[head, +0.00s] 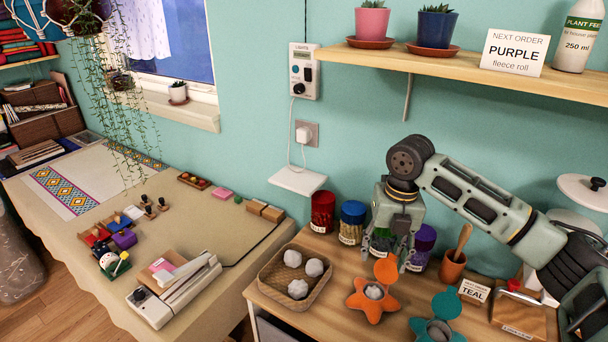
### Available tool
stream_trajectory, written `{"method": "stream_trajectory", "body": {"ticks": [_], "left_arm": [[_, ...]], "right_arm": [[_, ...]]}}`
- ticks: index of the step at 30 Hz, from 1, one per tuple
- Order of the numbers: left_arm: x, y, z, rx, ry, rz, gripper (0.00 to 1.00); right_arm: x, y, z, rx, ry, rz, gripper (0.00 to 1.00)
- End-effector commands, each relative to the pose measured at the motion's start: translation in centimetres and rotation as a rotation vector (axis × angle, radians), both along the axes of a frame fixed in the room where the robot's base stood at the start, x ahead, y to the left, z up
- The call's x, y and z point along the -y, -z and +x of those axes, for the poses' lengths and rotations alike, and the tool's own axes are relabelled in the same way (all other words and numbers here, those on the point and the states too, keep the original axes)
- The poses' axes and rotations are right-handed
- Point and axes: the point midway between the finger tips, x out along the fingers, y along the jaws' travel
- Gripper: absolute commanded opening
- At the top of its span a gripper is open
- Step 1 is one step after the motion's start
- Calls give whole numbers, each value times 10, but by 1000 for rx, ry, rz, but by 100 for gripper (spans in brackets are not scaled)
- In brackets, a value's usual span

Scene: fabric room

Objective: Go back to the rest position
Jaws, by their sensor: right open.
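My right gripper (388,247) points down over the back of the wooden worktop (335,258), in front of several jars. It is open, and I see nothing between its fingers. My right arm comes in from the right edge and bends down at the wrist. Just below the gripper stands an orange flower-shaped holder (371,308) with a round orange lid part and a grey-white ball in it. I cannot tell whether the fingertips touch the orange part. My left gripper is not in view.
A wicker tray (268,281) holds several pale balls. A teal flower-shaped holder (437,330), a terracotta cup (452,267) and a TEAL card (474,291) stand to the right. A wooden shelf (470,66) overhangs the worktop. A long cloth-covered table (180,215) fills the left.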

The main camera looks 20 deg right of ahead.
Motion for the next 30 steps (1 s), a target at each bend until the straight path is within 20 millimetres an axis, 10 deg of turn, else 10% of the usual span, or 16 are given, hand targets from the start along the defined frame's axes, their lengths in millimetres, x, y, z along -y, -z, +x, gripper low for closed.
{"method": "stream_trajectory", "body": {"ticks": [5,11,21,30], "left_arm": [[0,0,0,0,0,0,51],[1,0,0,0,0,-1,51],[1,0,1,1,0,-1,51],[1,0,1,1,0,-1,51]], "right_arm": [[-15,18,-4,-7,32,-3,51],[-84,87,-32,5,250,23,51],[-189,161,-116,1,1011,249,51],[-187,175,-184,-49,1821,392,51]]}}
